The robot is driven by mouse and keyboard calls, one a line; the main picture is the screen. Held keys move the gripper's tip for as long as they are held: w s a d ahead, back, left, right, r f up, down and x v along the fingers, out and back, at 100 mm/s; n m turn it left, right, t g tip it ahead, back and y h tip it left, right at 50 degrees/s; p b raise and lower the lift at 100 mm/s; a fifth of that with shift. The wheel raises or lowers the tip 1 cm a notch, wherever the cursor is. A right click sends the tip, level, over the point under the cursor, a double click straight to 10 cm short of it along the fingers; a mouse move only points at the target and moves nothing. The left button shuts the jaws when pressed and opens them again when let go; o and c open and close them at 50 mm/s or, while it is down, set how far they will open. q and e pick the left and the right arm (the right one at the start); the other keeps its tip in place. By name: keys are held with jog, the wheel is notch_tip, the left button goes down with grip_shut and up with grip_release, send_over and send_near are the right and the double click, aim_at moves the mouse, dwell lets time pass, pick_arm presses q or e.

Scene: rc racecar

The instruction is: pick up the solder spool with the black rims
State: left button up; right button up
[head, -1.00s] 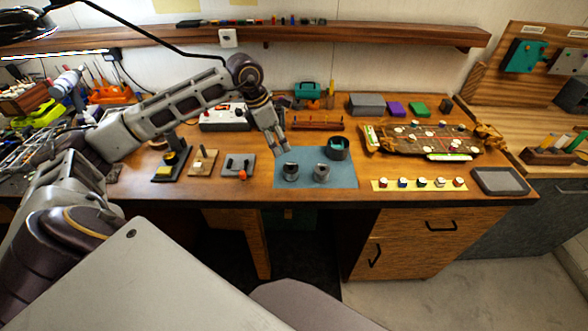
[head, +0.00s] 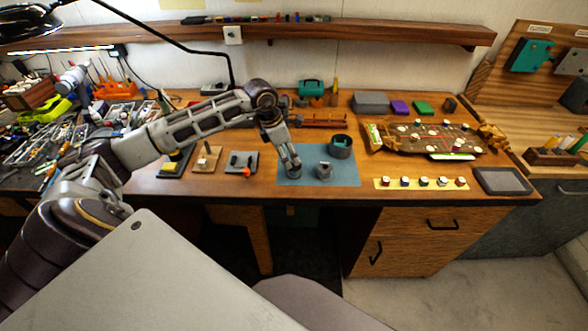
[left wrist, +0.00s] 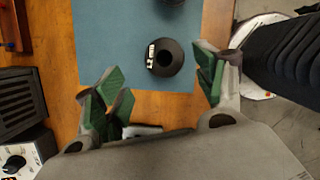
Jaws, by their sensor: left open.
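A black-rimmed spool (left wrist: 165,57) with a white label and a central hole stands on the blue mat (left wrist: 105,35) in the left wrist view. In the head view this looks like the left spool (head: 294,174), partly hidden by my left gripper (head: 291,163). The gripper is open and points down at it; in the left wrist view its green-padded fingers (left wrist: 158,80) are spread to either side, with nothing between the tips. A second, similar spool (head: 323,171) stands just right on the mat; its rim colour is hard to tell. My right gripper is not in view.
A dark round container (head: 340,147) stands behind the spools on the mat. A yellow strip (head: 412,184) with several small jars and a grey tray (head: 502,181) lie to the right. A small stand with a red-orange knob (head: 243,164) is to the left.

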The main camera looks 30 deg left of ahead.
aim_at(294, 166)
pick_arm(q)
jog(key=shift+w+d+f, duration=0.1)
jog(key=shift+d+f, duration=0.05)
jog(key=shift+f, duration=0.55)
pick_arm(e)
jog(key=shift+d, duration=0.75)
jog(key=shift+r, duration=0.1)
pick_arm(q)
jog(key=shift+d+p+x, duration=0.15)
jog(key=shift+p+x, duration=0.2)
jog(key=shift+x, duration=0.5)
jog(key=shift+d+p+x, duration=0.2)
jog(key=shift+p+x, duration=0.1)
jog(key=shift+x, duration=0.55)
jog(key=shift+d+f, duration=0.1)
jog(key=shift+f, duration=0.7)
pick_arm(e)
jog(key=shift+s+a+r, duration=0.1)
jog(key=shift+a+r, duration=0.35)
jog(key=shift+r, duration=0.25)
pick_arm(q)
jog(key=shift+c, duration=0.3)
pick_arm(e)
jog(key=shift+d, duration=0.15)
pick_arm(q)
jog(key=shift+c, duration=1.2)
jog(key=shift+w, duration=0.1)
jog(key=c, duration=0.9)
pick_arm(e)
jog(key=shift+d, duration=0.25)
